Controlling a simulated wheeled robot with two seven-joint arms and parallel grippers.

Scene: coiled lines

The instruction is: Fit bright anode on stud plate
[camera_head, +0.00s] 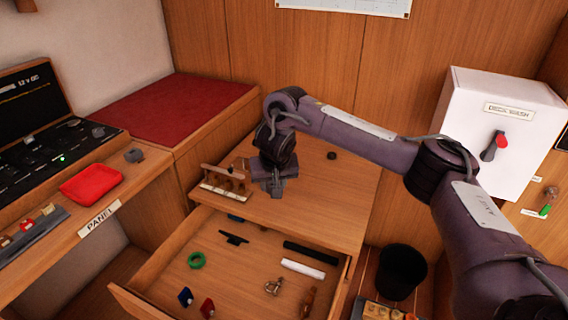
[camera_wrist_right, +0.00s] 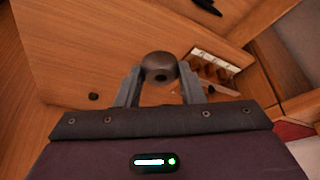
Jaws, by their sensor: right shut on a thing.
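My right gripper (camera_head: 277,188) is low over the wooden tabletop above the open drawer. In the wrist view the right gripper (camera_wrist_right: 160,84) is shut on a dark brown-grey rounded piece (camera_wrist_right: 160,66) with a small hole in its near face. It looks dull, and I cannot tell whether it is the bright anode. A wooden rack (camera_head: 226,180) with a pale label strip stands just left of the gripper; it also shows in the wrist view (camera_wrist_right: 211,68). A small dark disc (camera_head: 331,155) lies on the tabletop to the right. I cannot make out a stud plate. My left gripper is out of view.
The open drawer (camera_head: 235,265) holds a green ring (camera_head: 196,260), a white roll (camera_head: 303,269), a black bar (camera_head: 310,252) and small parts. A black bin (camera_head: 401,271) and a white box (camera_head: 500,130) are at right.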

